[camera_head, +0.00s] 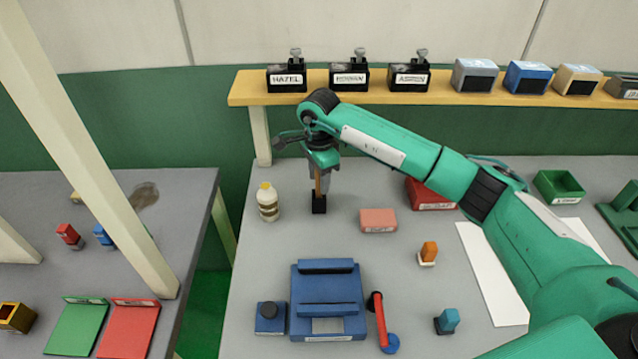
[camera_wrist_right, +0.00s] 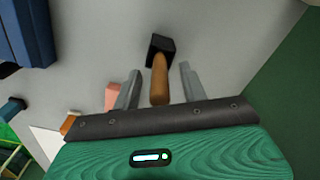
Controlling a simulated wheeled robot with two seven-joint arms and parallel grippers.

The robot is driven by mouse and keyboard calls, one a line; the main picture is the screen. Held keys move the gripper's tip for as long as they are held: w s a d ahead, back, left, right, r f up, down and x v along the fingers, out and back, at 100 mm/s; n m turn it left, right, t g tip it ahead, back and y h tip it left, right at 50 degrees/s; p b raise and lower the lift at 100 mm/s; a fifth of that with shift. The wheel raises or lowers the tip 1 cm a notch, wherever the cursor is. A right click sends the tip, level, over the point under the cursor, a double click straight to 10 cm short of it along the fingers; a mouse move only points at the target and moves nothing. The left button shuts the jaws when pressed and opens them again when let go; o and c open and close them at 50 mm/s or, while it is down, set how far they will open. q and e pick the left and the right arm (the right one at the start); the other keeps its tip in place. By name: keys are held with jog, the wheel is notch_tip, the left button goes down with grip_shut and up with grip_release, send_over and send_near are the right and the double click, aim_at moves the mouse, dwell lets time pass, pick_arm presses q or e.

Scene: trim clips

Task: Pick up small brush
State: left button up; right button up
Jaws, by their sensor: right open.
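The small brush stands upright on the grey table, with its black head (camera_head: 319,204) down and its wooden handle up. In the right wrist view the brush's handle (camera_wrist_right: 160,80) points toward my right gripper. My right gripper (camera_head: 328,188) is open above the black head, with its fingers on either side of the handle. In the wrist view, gaps show between the handle and both fingers. My left gripper is not in view.
A white bottle (camera_head: 267,202) stands left of the brush, and a pink block (camera_head: 378,220) lies to its right. A blue device (camera_head: 328,285) and a red-handled tool (camera_head: 379,320) are nearer. A shelf (camera_head: 245,90) with several labelled boxes runs behind.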

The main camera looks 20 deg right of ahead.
jog(key=shift+f, duration=0.1)
jog(key=shift+c, duration=0.2)
grip_shut()
notch_tip(320, 180, up, 20)
jog(key=b, duration=0.4)
